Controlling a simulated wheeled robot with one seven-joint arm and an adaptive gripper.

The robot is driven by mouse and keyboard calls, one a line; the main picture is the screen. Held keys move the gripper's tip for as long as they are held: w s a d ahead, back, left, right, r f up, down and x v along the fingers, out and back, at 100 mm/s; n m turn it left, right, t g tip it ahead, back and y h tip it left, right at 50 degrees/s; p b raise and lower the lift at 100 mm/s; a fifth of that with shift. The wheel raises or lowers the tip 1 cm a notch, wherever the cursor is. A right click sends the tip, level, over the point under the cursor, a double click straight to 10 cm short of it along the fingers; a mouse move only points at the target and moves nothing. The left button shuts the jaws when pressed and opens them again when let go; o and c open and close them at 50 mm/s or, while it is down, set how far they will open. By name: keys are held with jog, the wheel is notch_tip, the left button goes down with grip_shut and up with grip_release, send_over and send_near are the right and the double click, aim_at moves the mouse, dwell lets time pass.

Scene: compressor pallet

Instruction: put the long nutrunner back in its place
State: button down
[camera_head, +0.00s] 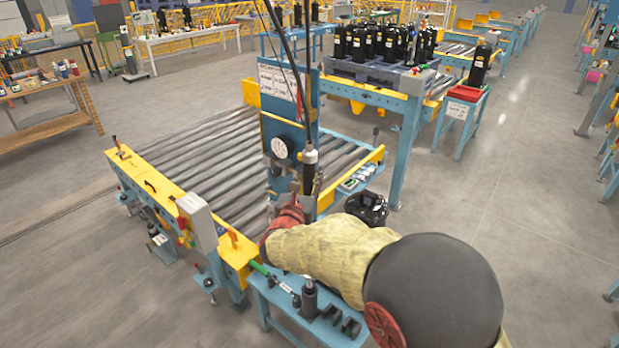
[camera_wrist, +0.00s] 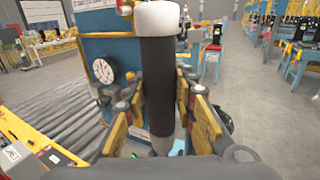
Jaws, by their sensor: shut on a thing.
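The long nutrunner (camera_wrist: 158,85) is a dark upright cylinder with a pale collar at its top. In the wrist view it stands between the fingers of my gripper (camera_wrist: 158,100), which is shut on it. In the head view the nutrunner (camera_head: 309,172) is upright in front of a blue post (camera_head: 279,128) with a round gauge. My gripper (camera_head: 291,210) is partly hidden by my arm there. The nutrunner's lower end is hard to see. I cannot tell which spot is its place.
A roller conveyor (camera_head: 215,150) with yellow edges lies left of and behind the post. A small blue bench (camera_head: 270,292) in front carries a green-handled tool (camera_head: 272,276) and dark holders (camera_head: 330,314). Black cylinders (camera_head: 385,42) stand on a pallet behind. Open floor lies right.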

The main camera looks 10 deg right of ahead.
jog(key=shift+f+b, duration=4.2)
jog(key=shift+f, duration=0.9)
dwell(2.0)
jog(key=c, duration=1.4)
grip_release()
jog(key=shift+f, duration=0.15)
